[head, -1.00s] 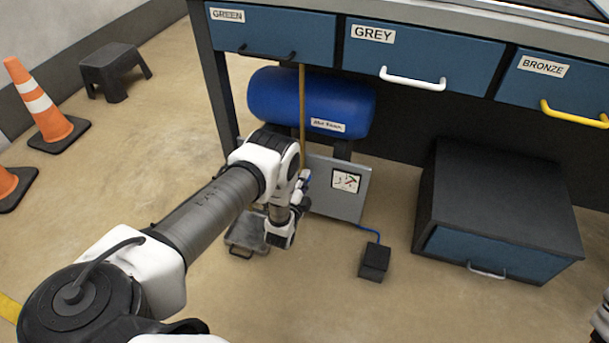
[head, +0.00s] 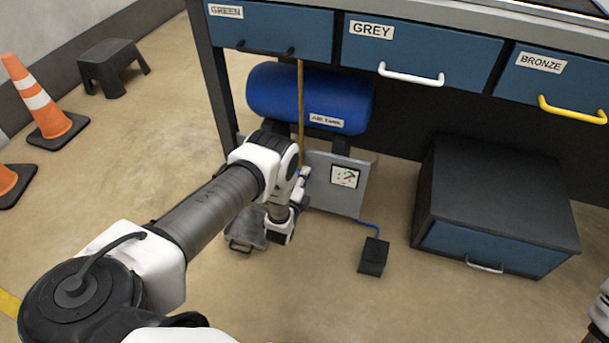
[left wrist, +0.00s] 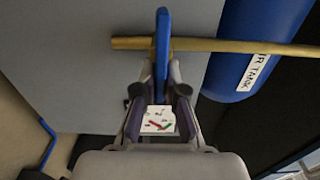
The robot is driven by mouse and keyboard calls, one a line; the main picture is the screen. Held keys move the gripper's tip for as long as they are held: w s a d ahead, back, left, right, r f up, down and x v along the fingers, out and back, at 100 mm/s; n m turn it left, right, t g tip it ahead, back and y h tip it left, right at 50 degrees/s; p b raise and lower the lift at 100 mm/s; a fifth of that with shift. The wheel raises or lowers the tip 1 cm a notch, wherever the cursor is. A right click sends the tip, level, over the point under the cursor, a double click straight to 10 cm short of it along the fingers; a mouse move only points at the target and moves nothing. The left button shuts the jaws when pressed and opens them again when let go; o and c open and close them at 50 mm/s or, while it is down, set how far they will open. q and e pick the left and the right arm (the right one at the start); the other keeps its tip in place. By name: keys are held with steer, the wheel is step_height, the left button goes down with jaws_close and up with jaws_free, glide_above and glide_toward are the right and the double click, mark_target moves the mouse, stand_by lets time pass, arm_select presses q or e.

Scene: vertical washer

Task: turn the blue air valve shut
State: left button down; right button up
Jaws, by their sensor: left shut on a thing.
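The blue valve handle (left wrist: 162,45) is a flat bar in the left wrist view. It lies across the brass pipe (left wrist: 225,45), about at right angles to it. My left gripper (left wrist: 160,92) is shut on the handle's near end, with one finger on each side. The pipe also shows in the head view (head: 301,95), coming down past the blue air tank (head: 310,97).
The grey panel (head: 330,195) carries a small sign with red and green marks (head: 344,177). A black box (head: 373,257) on a blue hose stands on the floor. A dark cabinet (head: 495,200) is to the right. Labelled drawers (head: 420,55) overhang the tank.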

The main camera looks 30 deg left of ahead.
arm_select(q)
steer(key=c, duration=1.3)
jaws_free()
steer(key=shift+s+a+f, duration=0.15)
steer(key=shift+a, duration=0.1)
steer(key=shift+o, duration=0.3)
steer(key=v, duration=1.2)
